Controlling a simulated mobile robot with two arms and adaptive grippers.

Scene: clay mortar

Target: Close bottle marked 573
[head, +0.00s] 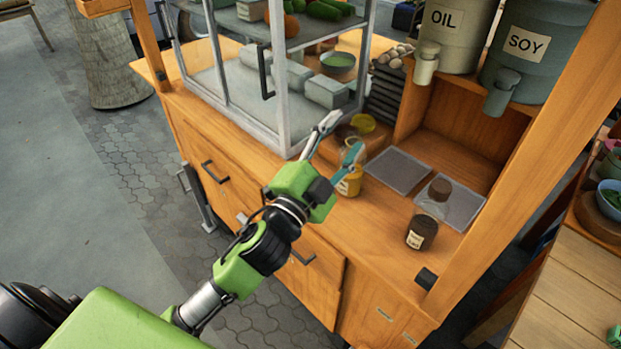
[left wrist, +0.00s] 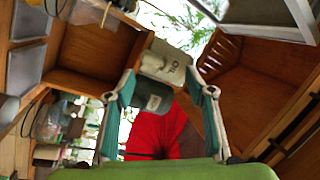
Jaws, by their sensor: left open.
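A clear bottle with yellow contents (head: 351,182) and a label stands on the orange counter, partly hidden behind my left gripper. A dark-brown sauce bottle (head: 425,222) with a brown cap stands upright to its right, nearer the counter's front edge. I cannot read either label, so I cannot tell which is marked 573. A round yellow-green thing (head: 362,123), perhaps a lid, shows behind the gripper. My left gripper (head: 338,138) is open, its fingers apart over the counter by the yellow bottle. In the left wrist view the open fingers (left wrist: 160,88) show nothing between them in their grip. My right gripper is not in view.
A glass-fronted case (head: 284,95) stands left of the gripper. Grey flat trays (head: 399,170) lie behind the bottles. OIL (head: 455,35) and SOY (head: 530,50) containers stand on a shelf above. An orange post (head: 520,165) rises at the counter's right.

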